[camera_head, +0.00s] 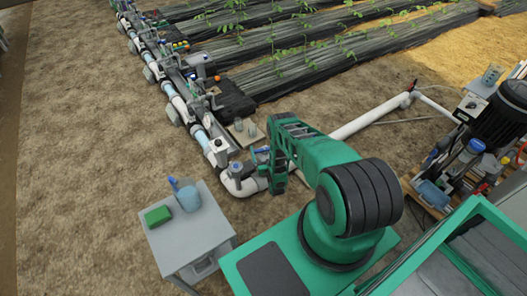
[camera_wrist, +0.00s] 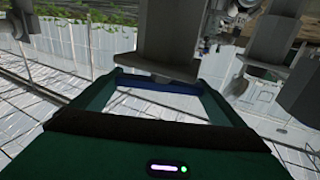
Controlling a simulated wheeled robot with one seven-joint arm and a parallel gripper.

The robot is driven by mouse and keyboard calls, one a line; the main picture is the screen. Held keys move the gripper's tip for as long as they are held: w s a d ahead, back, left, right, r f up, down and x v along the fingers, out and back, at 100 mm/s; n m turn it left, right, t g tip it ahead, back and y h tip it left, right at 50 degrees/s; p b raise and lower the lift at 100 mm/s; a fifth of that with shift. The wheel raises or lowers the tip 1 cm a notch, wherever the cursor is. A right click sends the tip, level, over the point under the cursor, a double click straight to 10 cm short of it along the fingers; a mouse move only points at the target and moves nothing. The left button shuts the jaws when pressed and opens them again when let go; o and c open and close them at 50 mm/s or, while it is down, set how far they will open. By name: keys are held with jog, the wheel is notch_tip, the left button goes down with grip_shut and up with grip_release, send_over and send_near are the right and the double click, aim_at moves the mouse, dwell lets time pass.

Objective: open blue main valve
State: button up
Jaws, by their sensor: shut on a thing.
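In the wrist view, my gripper (camera_wrist: 160,84) has its two green fingers shut on a blue bar-like handle (camera_wrist: 158,86), which I take to be the blue main valve's handle. The handle lies across between the fingertips, just below a grey valve body or stem (camera_wrist: 168,35). In the head view, my green arm reaches down to the pipe elbow at the near end of the white pipe line, and it hides the fingertips and most of the grasp. A small valve with a blue top (camera_head: 236,166) shows just left of my arm.
A grey side table (camera_head: 190,240) holds a green sponge (camera_head: 158,216) and a blue jug (camera_head: 186,194). A pump skid (camera_head: 470,160) stands at the right. The white pipe (camera_head: 372,116) runs behind my arm. Bare soil at the left is clear.

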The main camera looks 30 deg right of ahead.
jog(key=shift+a+n+t+y, duration=0.1)
jog(key=shift+n+t+y, duration=0.1)
jog(key=shift+n+y, duration=1.1)
jog(key=shift+n+t+y, duration=0.2)
jog(key=shift+n+y, duration=0.5)
jog(key=shift+y, duration=1.1)
jog(key=o, duration=0.7)
jog(key=shift+r, duration=0.1)
jog(key=shift+o, duration=0.2)
